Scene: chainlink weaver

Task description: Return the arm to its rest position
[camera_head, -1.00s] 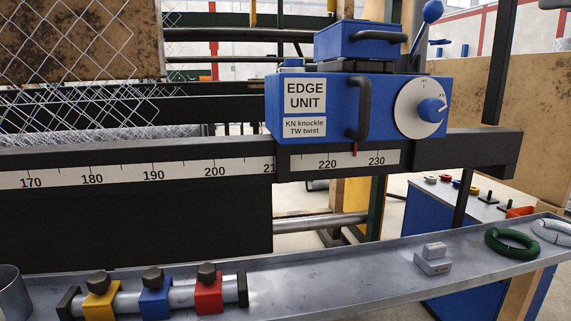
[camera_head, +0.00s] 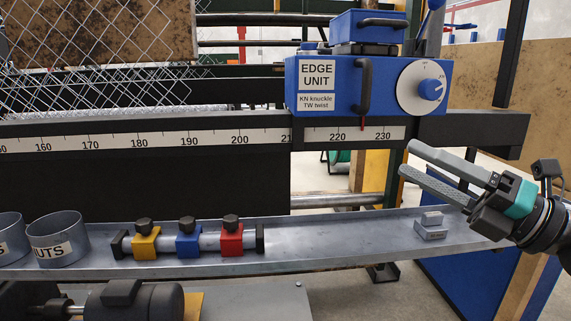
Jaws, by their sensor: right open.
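My right gripper (camera_head: 420,168) is in the right part of the head view, above the right end of the grey tray. Its two grey fingers point left and are apart, with nothing between them. The blue edge unit (camera_head: 340,90) with its dial and handle is up and behind it on the black rail. A small grey block (camera_head: 431,228) lies on the tray below the fingers, apart from them. My left gripper is not in view.
The grey tray (camera_head: 330,240) runs along the front. It holds a bar with yellow (camera_head: 146,241), blue (camera_head: 188,241) and red (camera_head: 231,238) clamps, and grey cups (camera_head: 60,240) at the left. A ruler rail (camera_head: 265,137) crosses behind. A motor (camera_head: 135,300) sits below. The middle of the tray is clear.

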